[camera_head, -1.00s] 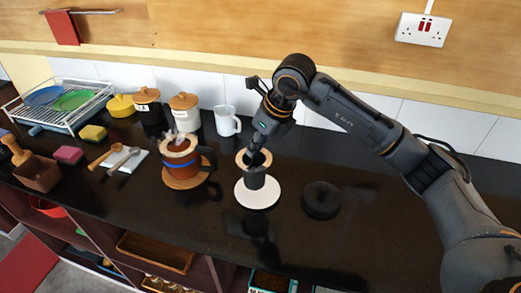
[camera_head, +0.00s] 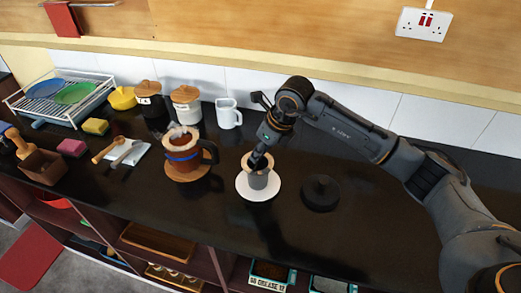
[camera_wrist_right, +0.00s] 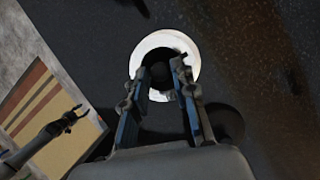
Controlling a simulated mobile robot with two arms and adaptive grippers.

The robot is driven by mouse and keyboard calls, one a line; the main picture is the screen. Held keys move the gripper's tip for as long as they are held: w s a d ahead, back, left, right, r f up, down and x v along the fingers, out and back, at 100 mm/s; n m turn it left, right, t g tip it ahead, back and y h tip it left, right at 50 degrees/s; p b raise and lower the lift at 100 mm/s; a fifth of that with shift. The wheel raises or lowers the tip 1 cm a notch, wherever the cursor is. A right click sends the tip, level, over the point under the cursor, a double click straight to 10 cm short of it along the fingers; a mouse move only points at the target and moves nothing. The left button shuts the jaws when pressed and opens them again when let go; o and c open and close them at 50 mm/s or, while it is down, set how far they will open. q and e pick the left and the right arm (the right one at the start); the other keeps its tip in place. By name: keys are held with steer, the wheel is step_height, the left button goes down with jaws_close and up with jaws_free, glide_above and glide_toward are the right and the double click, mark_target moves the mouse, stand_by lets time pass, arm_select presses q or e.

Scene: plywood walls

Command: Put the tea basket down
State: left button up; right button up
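The tea basket (camera_head: 257,181) is a small grey cup with a pale wooden rim. It stands upright, on or just above a round white saucer (camera_head: 244,191). My right gripper (camera_head: 258,160) reaches down from above right, with its fingertips at the basket's rim. In the right wrist view, the fingers (camera_wrist_right: 161,68) are apart, with a dark shape and a patch of white saucer (camera_wrist_right: 150,42) between them. I cannot tell if they press on the basket.
A black round lid-like piece (camera_head: 321,192) lies right of the saucer. A glass tea pot (camera_head: 183,158) on a wooden coaster stands left, with a white mug (camera_head: 228,113) behind. The counter right of the black piece is clear up to my arm.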

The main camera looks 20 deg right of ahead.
steer(key=shift+o, duration=0.4)
steer(key=shift+r, duration=0.25)
steer(key=b+v, duration=0.2)
steer(key=v, duration=1)
steer(key=shift+b, duration=0.4)
steer(key=shift+f, duration=0.15)
